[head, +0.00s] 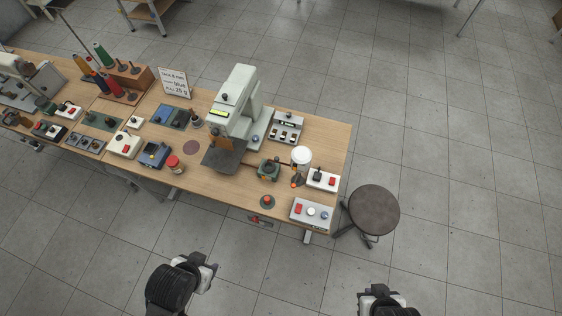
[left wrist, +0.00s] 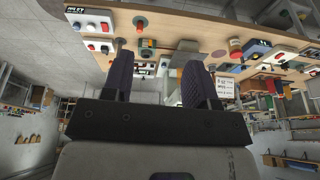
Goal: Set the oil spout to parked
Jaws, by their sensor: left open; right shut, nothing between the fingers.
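A small green unit (head: 268,168) stands near the right end of the workbench, with a thin dark bar beside it. A white-topped jar (head: 301,156) stands just right of it. I cannot clearly pick out the oil spout or tell its setting; it may belong to this group. My left gripper (head: 207,272) is in front of the bench, well apart from these things. In the left wrist view its two dark fingers (left wrist: 160,75) are spread and empty, with the bench beyond. My right gripper (head: 380,292) is low at the right, away from the bench; its fingers are shut and empty.
A pale green press-like machine (head: 238,108) stands behind the green unit. A red push button (head: 267,201) and a control box (head: 312,212) sit at the front edge. A round stool (head: 375,210) stands right of the bench (head: 220,191).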

